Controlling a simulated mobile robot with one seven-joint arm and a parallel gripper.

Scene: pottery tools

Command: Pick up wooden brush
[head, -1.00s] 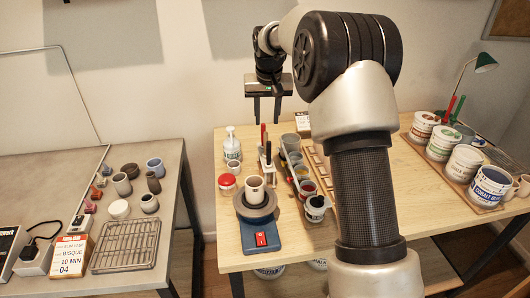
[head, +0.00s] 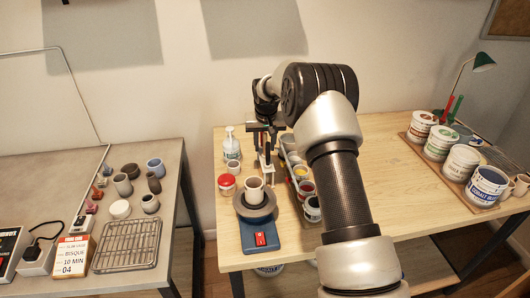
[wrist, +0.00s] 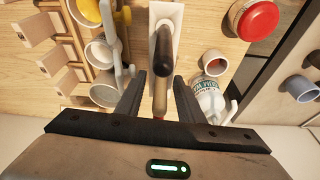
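A tool holder with a pale base (wrist: 168,14) stands on the wooden table, and it also shows in the head view (head: 266,178). An upright tool with a dark rounded handle (wrist: 163,45) and a reddish-brown part rises from it; I cannot tell for certain that this is the wooden brush. My gripper (wrist: 158,86) is open, pointing down, with one finger on each side of this tool. I cannot tell whether either finger touches it. In the head view my gripper (head: 265,148) is over the holder and partly hides the tools.
A pump bottle (head: 232,146) and a red-lidded jar (head: 226,181) stand left of the holder. A row of glaze cups (head: 306,188) is close on its right. A pottery wheel (head: 262,236) bearing a cup (head: 254,186) is in front. Large buckets (head: 490,184) stand far right.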

